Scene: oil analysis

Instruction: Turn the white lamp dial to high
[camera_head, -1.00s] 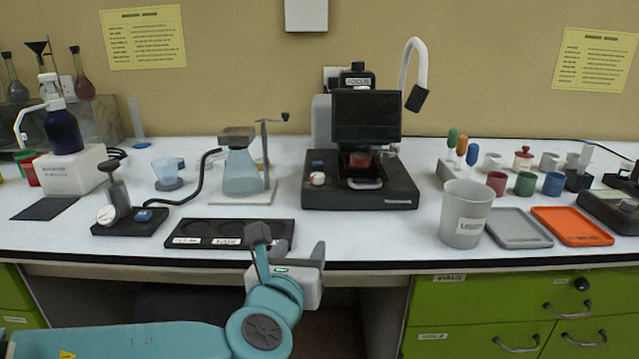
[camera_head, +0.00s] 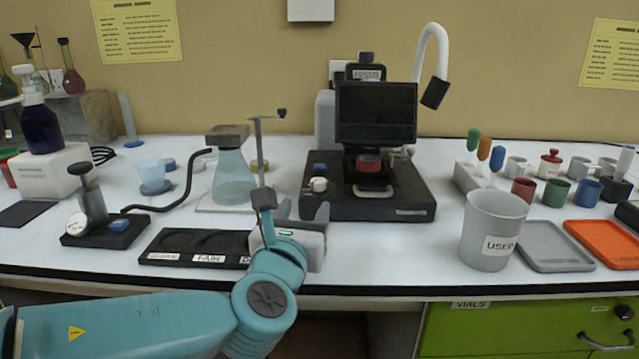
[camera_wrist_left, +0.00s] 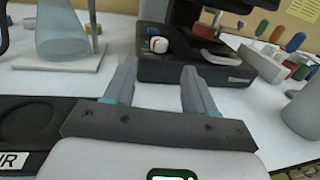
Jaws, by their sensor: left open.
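The white lamp dial (camera_head: 319,184) is a small round knob at the front left of the black microscope base (camera_head: 385,208), below a blue knob (camera_head: 320,169). In the left wrist view, the white dial (camera_wrist_left: 159,45) shows ahead, in line with the gap between my fingers. My left gripper (camera_head: 303,210) is open and empty, in front of the dial and apart from it; its fingers (camera_wrist_left: 158,72) point toward the base. The dial's setting is too small to read. My right gripper is not in view.
Left of the base stand a glass flask (camera_head: 233,180) and a black tray (camera_head: 190,258) with labels. On the right are a grey cup (camera_head: 488,230), a grey tray (camera_head: 540,262) and an orange tray (camera_head: 605,240). White bench shows between the base and the grey cup.

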